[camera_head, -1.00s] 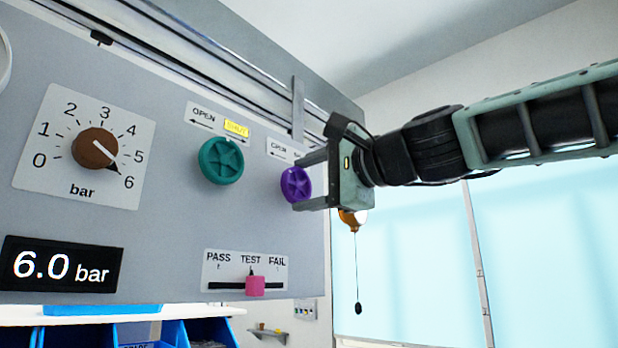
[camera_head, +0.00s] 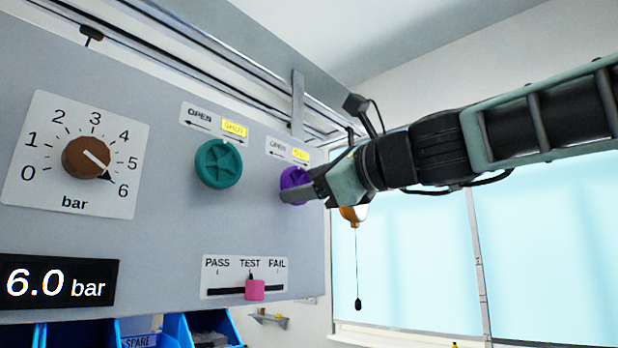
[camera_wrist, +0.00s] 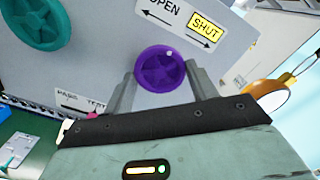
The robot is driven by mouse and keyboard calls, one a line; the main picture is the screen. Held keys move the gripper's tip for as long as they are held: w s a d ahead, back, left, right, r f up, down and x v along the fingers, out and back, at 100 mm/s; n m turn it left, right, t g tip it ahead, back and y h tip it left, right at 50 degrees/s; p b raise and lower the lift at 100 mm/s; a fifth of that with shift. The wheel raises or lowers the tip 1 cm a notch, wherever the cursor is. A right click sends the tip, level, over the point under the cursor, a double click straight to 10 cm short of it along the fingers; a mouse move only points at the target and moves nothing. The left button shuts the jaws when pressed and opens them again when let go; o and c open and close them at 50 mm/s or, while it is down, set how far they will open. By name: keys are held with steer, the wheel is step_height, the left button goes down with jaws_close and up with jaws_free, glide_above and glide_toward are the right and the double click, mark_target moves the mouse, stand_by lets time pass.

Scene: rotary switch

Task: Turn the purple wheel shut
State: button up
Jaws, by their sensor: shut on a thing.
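The purple wheel (camera_head: 292,184) is on the right part of the grey panel, below an OPEN/SHUT label (camera_head: 288,151) whose SHUT side is yellow. My gripper (camera_head: 296,192) is at the wheel and hides much of it in the head view. In the wrist view the purple wheel (camera_wrist: 160,69) sits between my two fingers (camera_wrist: 160,82), one on each side of it. The gripper is shut on the wheel and is rolled relative to the panel.
A teal wheel (camera_head: 218,164) is left of the purple one. A brown knob (camera_head: 86,157) points near 6 and the display (camera_head: 58,282) reads 6.0 bar. A pink slider (camera_head: 255,290) stands at TEST. An orange thing (camera_wrist: 268,97) is right of my gripper.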

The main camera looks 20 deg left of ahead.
steer(key=shift+f+m, duration=0.1)
steer(key=shift+m, duration=0.6)
steer(key=o, duration=1)
steer(key=shift+d, duration=0.1)
steer(key=b+v, duration=0.8)
steer(key=v, duration=0.9)
steer(key=shift+d+f, duration=0.1)
